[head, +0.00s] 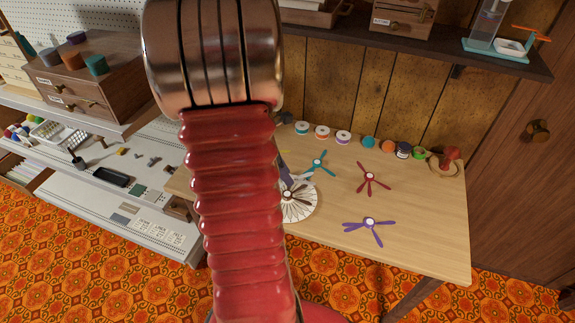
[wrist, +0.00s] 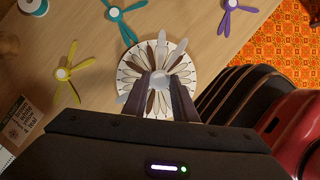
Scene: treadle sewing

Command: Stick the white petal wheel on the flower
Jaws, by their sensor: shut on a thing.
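My gripper (wrist: 160,84) is shut on the white petal wheel (wrist: 179,55), gripping it at its hub. Its pale petals spread out around the jaws. The wheel is over the flower (wrist: 130,73), a round white disc with cream petals and a dark-marked rim. I cannot tell whether the wheel touches the flower or hangs just above it. In the head view the flower (head: 305,208) lies on the wooden table, and my arm hides its left part. My gripper (head: 290,184) shows only partly there, above the disc.
A teal wheel (head: 318,163), a red wheel (head: 371,183) and a purple wheel (head: 370,225) lie on the table. A yellow wheel (wrist: 63,74) lies left of the flower in the wrist view. Several spools, one white and purple (head: 343,137), line the back edge. The front right is clear.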

